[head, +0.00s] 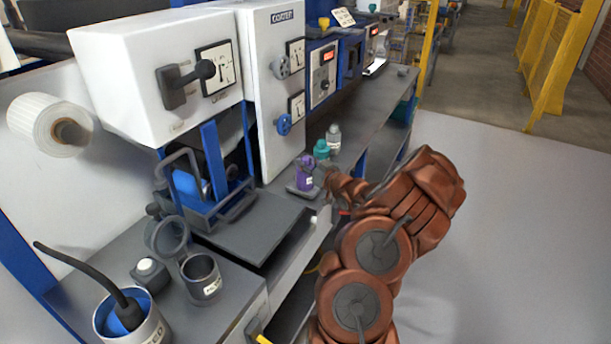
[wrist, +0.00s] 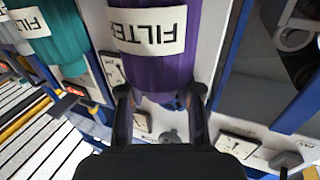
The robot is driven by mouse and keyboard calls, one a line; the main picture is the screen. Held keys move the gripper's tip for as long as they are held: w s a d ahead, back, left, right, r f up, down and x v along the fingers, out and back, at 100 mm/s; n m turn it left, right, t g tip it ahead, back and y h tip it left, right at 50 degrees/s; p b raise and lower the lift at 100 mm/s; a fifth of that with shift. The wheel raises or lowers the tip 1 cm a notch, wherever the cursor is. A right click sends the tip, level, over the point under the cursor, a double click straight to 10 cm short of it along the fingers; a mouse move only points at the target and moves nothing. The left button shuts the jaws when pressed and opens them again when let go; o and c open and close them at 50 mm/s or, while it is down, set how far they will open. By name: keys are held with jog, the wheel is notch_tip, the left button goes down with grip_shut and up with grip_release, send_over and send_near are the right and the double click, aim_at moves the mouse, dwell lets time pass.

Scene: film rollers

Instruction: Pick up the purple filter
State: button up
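The purple filter (head: 305,173) stands upright on a small grey plate on the bench in the head view. In the wrist view the purple filter (wrist: 158,72) is large and upside down, with a white label reading FILTER. My gripper (wrist: 160,97) has its two dark fingers spread apart, their tips near both sides of the filter's narrower end. I cannot tell whether they touch it. In the head view my wrist is just right of the filter and the fingers are hard to make out.
A teal bottle (head: 321,150) and a grey bottle (head: 334,138) stand close behind the filter. The teal one also shows in the wrist view (wrist: 55,38). White control cabinets (head: 275,90) rise to the left. A metal cup (head: 201,277) stands at the front left.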

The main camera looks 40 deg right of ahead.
grip_shut()
dwell(0.4)
